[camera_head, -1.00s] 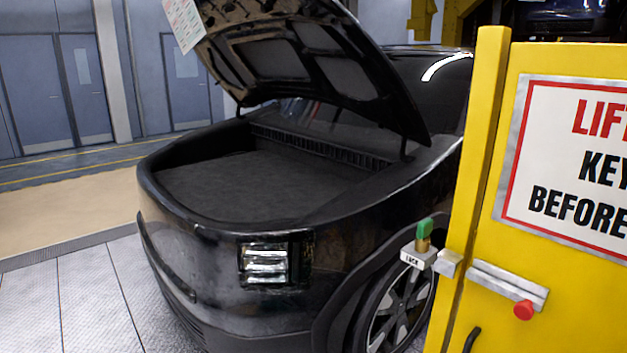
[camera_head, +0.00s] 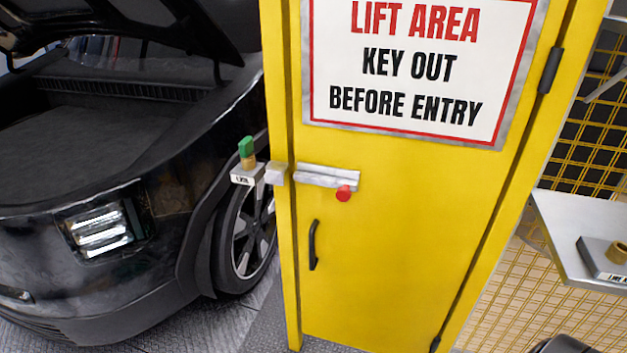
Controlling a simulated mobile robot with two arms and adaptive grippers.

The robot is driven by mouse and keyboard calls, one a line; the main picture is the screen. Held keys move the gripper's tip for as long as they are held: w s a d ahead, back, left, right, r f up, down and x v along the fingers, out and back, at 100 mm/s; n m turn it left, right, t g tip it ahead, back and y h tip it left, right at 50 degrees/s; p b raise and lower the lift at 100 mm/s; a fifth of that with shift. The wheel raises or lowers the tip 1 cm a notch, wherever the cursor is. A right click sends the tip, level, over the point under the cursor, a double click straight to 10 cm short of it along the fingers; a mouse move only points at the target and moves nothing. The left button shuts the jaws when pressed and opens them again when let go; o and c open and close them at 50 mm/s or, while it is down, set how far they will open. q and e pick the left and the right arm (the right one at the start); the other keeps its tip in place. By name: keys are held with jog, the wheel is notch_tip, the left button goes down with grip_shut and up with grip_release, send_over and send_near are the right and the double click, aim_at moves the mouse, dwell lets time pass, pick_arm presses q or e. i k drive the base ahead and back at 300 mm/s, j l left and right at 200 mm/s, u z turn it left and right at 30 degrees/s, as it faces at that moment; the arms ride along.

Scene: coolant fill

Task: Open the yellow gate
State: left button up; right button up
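The yellow gate (camera_head: 400,230) stands upright in the middle of the head view and looks closed in its yellow frame. It has a black pull handle (camera_head: 313,246) at its lower left. A silver sliding bolt (camera_head: 325,177) with a red knob (camera_head: 344,193) sits above the handle and reaches toward a small block on the left post. Beside that block is a lock box (camera_head: 247,175) with a green-topped key (camera_head: 246,150) upright in it. Hinges show along the gate's right edge. Neither gripper is in view.
A black car (camera_head: 90,210) with its hood raised stands left of the gate. A warning sign (camera_head: 418,70) reads "LIFT AREA KEY OUT BEFORE ENTRY". At right, a grey shelf (camera_head: 572,235) holds a block with a brass-coloured socket (camera_head: 617,252), before yellow mesh fencing (camera_head: 515,300).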

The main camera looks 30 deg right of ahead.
aim_at(427, 104)
jog(key=z, duration=1.45)
